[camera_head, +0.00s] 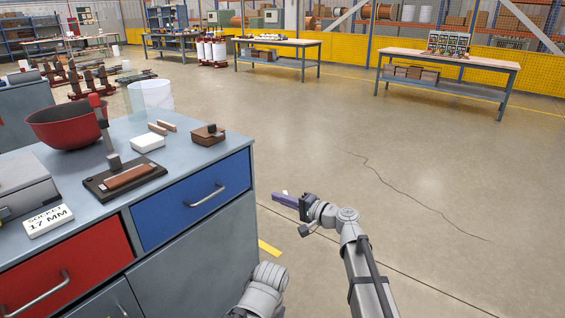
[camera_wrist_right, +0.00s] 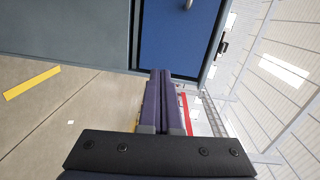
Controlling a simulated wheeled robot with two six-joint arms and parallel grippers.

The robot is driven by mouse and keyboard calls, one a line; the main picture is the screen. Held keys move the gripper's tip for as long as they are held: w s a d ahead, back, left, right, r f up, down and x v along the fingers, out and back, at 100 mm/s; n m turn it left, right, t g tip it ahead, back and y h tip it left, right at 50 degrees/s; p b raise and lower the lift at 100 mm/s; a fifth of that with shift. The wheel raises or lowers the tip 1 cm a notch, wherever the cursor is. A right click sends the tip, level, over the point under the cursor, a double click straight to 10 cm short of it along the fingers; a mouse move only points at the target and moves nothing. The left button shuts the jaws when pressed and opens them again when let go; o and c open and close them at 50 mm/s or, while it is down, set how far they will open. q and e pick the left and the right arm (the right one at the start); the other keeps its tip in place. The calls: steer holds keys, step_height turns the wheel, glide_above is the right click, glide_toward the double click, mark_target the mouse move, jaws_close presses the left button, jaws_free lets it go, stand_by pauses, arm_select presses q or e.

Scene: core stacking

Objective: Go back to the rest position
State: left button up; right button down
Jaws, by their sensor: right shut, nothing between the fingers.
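My right gripper (camera_head: 280,198) is stretched out over open floor, just to the right of the workbench's blue drawer (camera_head: 192,197) in the head view. Its purple fingers point left toward the bench. In the right wrist view, the fingers (camera_wrist_right: 160,75) lie together, shut and empty, with the blue drawer front (camera_wrist_right: 178,35) beyond their tips. They appear apart from the bench. My left gripper is not in view.
The grey workbench (camera_head: 218,160) at left carries a red bowl (camera_head: 67,126), a clear container (camera_head: 151,97), a brown block (camera_head: 207,135), a dark base with an upright tool (camera_head: 120,176) and a "SOCKET 17 MM" label (camera_head: 48,220). Floor (camera_head: 400,180) to the right is clear.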

steer(key=s+d+f+n+g+h, duration=0.2)
steer(key=s+d+f+g+h, duration=0.1)
steer(key=s+f, duration=0.4)
steer(key=s+d+f+n+g+h, duration=0.2)
steer(key=s+f+n+h, duration=0.1)
steer(key=s+f, duration=0.35)
steer(key=s+d+f+n+g+h, duration=0.1)
steer(key=s+d+f+g+h, duration=0.2)
steer(key=s+d, duration=0.35)
steer(key=s+d+f+g+h, duration=0.1)
steer(key=s+d+f+h, duration=0.35)
steer(key=d, duration=0.35)
steer(key=s+a+n+h, duration=0.1)
steer(key=s+a+n, duration=0.15)
steer(key=a, duration=0.25)
steer(key=s+a+n+h, duration=0.1)
steer(key=s+a+n, duration=0.1)
steer(key=s+a, duration=0.3)
step_height(320, 180, up, 33)
steer(key=w+p, duration=0.1)
steer(key=p, duration=3.1)
steer(key=shift+a+g, duration=0.4)
steer(key=shift+m, duration=0.25)
